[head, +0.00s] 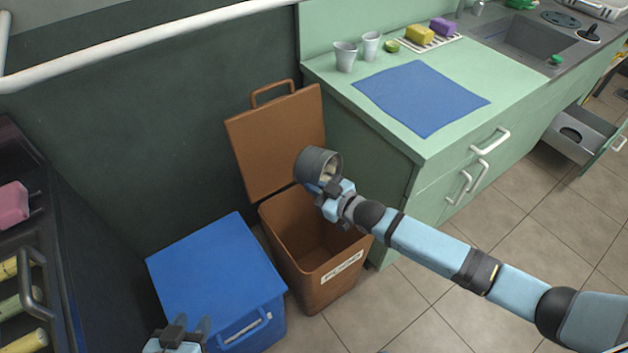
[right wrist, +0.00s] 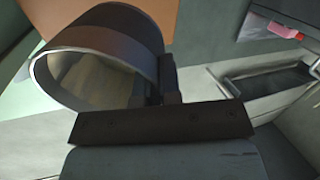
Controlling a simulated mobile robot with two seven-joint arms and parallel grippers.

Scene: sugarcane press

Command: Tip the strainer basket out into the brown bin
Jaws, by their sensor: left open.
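The strainer basket (head: 312,158) is a dark grey metal cup, held tilted on its side above the back of the brown bin. Some pale beige material shows inside it. My right gripper (head: 326,186) is shut on the basket. In the right wrist view the basket (right wrist: 110,40) fills the upper left, its mouth showing and its wall by the jaws. The brown bin (head: 315,286) stands on the floor with its lid (head: 268,140) swung up and open. The bin's inside looks empty where visible; my right arm hides part. My left gripper (head: 188,328) is open and empty at the bottom left.
A closed blue bin (head: 215,268) stands left of the brown one. The green counter (head: 350,115) at right bears a blue mat (head: 420,97), two grey cups (head: 346,57) and sponges (head: 419,34). A drawer (head: 580,133) is open at far right. A dark rack stands at left.

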